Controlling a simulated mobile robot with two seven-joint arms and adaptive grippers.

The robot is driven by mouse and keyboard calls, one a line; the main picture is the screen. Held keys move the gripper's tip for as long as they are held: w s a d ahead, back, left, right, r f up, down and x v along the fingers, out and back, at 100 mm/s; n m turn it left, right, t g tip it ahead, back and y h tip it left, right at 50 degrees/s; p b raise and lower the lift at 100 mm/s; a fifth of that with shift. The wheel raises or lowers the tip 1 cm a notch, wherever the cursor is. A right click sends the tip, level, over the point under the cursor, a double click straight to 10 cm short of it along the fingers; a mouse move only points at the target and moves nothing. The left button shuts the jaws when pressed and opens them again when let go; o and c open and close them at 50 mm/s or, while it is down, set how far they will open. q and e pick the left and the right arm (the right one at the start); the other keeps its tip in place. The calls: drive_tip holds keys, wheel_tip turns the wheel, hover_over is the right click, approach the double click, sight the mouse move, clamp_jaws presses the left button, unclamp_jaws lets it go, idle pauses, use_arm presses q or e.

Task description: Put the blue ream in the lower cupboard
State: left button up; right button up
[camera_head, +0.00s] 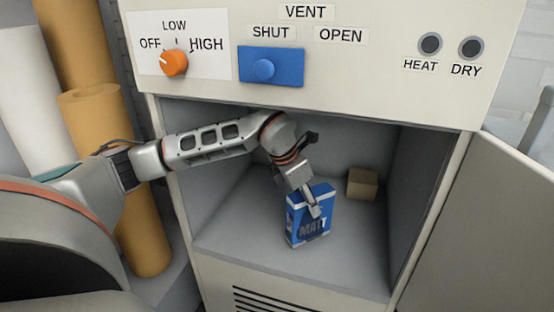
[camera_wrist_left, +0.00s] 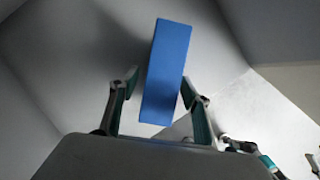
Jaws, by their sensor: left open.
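The blue ream (camera_head: 306,228), marked MATT, stands upright on the floor of the open cupboard (camera_head: 230,235), near its front and middle. My left arm reaches into the cupboard from the left, and my left gripper (camera_head: 313,207) is at the top of the ream. In the left wrist view the ream (camera_wrist_left: 166,70) lies between the two open fingers (camera_wrist_left: 160,84). The right finger is close against it, and a gap shows at the left finger. I cannot tell whether the right finger touches.
A small brown box (camera_head: 362,183) sits farther back in the cupboard, to the right. The cupboard door (camera_head: 490,215) stands open at the right. Above the opening is a panel with an orange knob (camera_head: 174,62) and a blue vent slider (camera_head: 268,67). Tan rolls (camera_head: 92,120) stand at the left.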

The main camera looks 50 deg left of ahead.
use_arm(q)
drive_tip(key=s+a+p, duration=0.2)
drive_tip(key=s, duration=0.8)
drive_tip(key=shift+s+a+f, duration=0.2)
drive_tip(key=shift+s, duration=0.05)
use_arm(e)
drive_tip(key=shift+s+d+f+n+g, duration=0.15)
drive_tip(key=shift+s+d+f, duration=0.25)
drive_tip(key=shift+f, duration=0.2)
drive_tip(key=shift+s+d+f+n+g, duration=0.15)
drive_tip(key=shift+s+d+f, duration=0.2)
drive_tip(key=shift+f, duration=0.25)
drive_tip(key=shift+w+r+h, duration=0.2)
drive_tip(key=shift+r+h, duration=0.05)
drive_tip(key=shift+h, duration=0.05)
